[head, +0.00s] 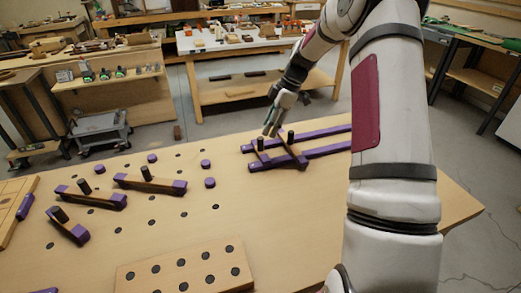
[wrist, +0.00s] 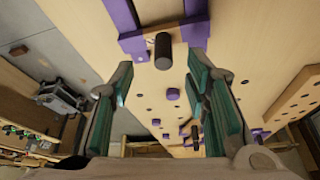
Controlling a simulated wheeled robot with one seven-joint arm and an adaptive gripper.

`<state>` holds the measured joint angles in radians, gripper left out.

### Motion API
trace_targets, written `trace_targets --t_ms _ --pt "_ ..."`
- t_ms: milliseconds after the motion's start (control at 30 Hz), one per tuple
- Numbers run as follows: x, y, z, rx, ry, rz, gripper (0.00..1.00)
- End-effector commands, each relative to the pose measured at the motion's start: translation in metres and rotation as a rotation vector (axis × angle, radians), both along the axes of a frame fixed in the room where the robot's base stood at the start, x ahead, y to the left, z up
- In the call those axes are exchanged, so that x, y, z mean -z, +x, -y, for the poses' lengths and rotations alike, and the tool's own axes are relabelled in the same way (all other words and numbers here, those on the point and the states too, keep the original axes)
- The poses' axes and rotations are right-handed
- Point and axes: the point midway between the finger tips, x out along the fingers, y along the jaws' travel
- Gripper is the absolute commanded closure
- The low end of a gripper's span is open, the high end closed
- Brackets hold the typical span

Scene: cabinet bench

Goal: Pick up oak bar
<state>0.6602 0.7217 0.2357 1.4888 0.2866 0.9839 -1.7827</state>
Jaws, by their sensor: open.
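Several wooden bars with purple ends and dark upright pegs lie on the bench; I cannot tell for sure which is the oak bar. One bar (head: 285,147) lies across the purple rails at the centre right, directly below my gripper (head: 270,128). In the wrist view, a bar (wrist: 150,37) with purple ends spans the top, and its dark peg (wrist: 163,52) shows between the open fingers of my gripper (wrist: 160,66). The fingers look empty. Whether they touch the peg is unclear. Other bars (head: 150,183) lie to the left.
Long purple rails (head: 325,149) run right, partly behind my arm. A drilled wooden block (head: 185,266) lies at the front. Small purple pieces (head: 210,183) and dark holes dot the bench. The bench surface (head: 290,215) is clear at centre right.

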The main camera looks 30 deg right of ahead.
Motion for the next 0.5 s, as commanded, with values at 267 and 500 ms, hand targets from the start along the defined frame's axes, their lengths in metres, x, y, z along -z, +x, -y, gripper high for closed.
trace_targets --t_ms 267,500 --pt "0.019 0.003 -0.009 0.0 0.0 -0.001 0.57" --pt "0.049 0.006 -0.025 -0.001 0.001 -0.002 0.57"
